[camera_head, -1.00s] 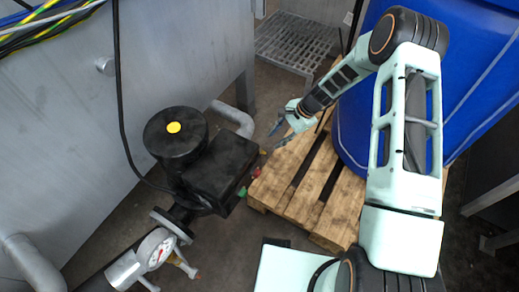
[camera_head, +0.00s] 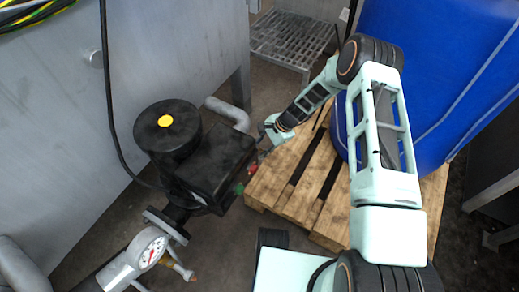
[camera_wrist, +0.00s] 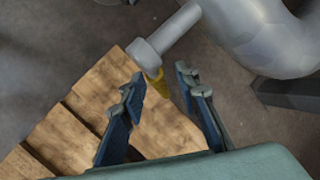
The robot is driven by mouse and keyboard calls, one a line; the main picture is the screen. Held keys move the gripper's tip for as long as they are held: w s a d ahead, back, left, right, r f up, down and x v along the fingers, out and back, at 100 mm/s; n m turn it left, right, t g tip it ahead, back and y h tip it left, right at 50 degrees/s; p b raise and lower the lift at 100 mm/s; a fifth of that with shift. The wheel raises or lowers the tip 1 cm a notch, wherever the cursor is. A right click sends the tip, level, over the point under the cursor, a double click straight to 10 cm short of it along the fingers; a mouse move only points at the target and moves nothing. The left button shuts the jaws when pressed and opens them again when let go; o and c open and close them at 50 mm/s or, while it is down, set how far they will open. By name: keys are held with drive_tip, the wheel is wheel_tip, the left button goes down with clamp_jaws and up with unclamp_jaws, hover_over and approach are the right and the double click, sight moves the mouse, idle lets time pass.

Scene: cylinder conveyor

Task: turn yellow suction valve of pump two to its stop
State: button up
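The yellow valve handle (camera_wrist: 156,83) shows in the wrist view at the end of a short grey stub (camera_wrist: 165,35) near a bent grey pipe (camera_wrist: 265,35). My gripper (camera_wrist: 158,85) is open, with one blue-padded finger on each side of the handle. Contact with the handle cannot be told. In the head view my gripper (camera_head: 262,140) is at the right side of the black pump (camera_head: 215,163), near its grey pipe (camera_head: 228,112). The handle cannot be made out there.
A wooden pallet (camera_head: 294,185) lies right of the pump, with a large blue drum (camera_head: 440,75) on it. A grey tank (camera_head: 60,130) stands at left. A dial gauge (camera_head: 151,251) is in front of the pump. A metal grate step (camera_head: 290,38) stands behind.

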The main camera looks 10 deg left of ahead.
clamp_jaws()
drive_tip(key=shift+r, duration=0.15)
idle(0.4)
drive_tip(key=shift+w+d+r+t+h+p, duration=0.2)
drive_tip(key=shift+w+r+t+h+p, duration=0.2)
drive_tip(key=shift+t, duration=0.6)
drive_tip(key=shift+w+d+r+n+t+h+b, duration=0.1)
drive_tip(key=shift+w+r+n+t+h+b, duration=0.15)
drive_tip(key=shift+t, duration=0.35)
drive_tip(key=shift+w+r+n+t+h+b, duration=0.1)
drive_tip(key=shift+w+n+t+h+b, duration=0.15)
drive_tip(key=shift+t, duration=0.35)
drive_tip(key=t+b, duration=0.1)
drive_tip(key=r+t+b, duration=0.1)
drive_tip(key=shift+w+r+n+t+h, duration=0.15)
drive_tip(key=shift+w+n+t+h, duration=0.15)
drive_tip(key=shift+n+t, duration=0.1)
drive_tip(key=shift+w+d+r+n+t+h+b, duration=0.1)
drive_tip(key=shift+r+n+t+h+b, duration=0.1)
drive_tip(key=shift+r+t, duration=0.3)
drive_tip(key=shift+w+d+r+n+t+h+b, duration=0.1)
drive_tip(key=shift+r+t+b, duration=0.15)
drive_tip(key=shift+t, duration=0.35)
